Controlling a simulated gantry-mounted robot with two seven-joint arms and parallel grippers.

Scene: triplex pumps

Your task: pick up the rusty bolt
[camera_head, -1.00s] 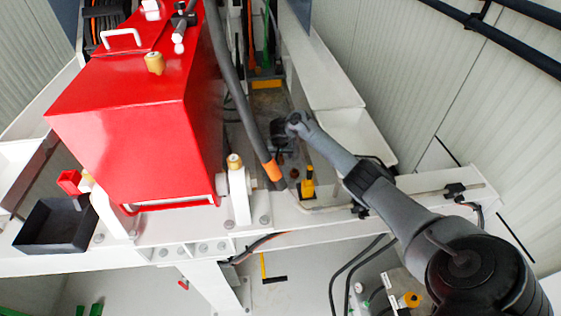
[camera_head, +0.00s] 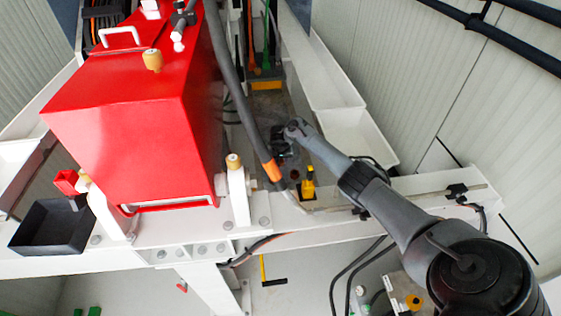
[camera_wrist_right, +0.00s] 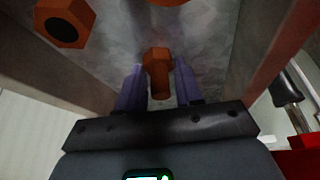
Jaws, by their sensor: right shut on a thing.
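The rusty bolt (camera_wrist_right: 157,72), orange-brown with a hex head and short shank, sits between the two purple-grey fingers of my right gripper (camera_wrist_right: 159,85) in the right wrist view. The fingers are shut on it. In the head view my right gripper (camera_head: 280,143) is a small dark shape at the end of the arm, inside the white frame to the right of the red housing. The bolt cannot be made out there. My left gripper is not in view.
Another rusty hex piece (camera_wrist_right: 65,22) lies at the upper left of the wrist view, and part of one more shows at the top edge. A grey hose (camera_head: 236,90) runs close left of the gripper. A yellow-and-black part (camera_head: 308,183) stands near the white beam. A black tray (camera_head: 62,247) is at far left.

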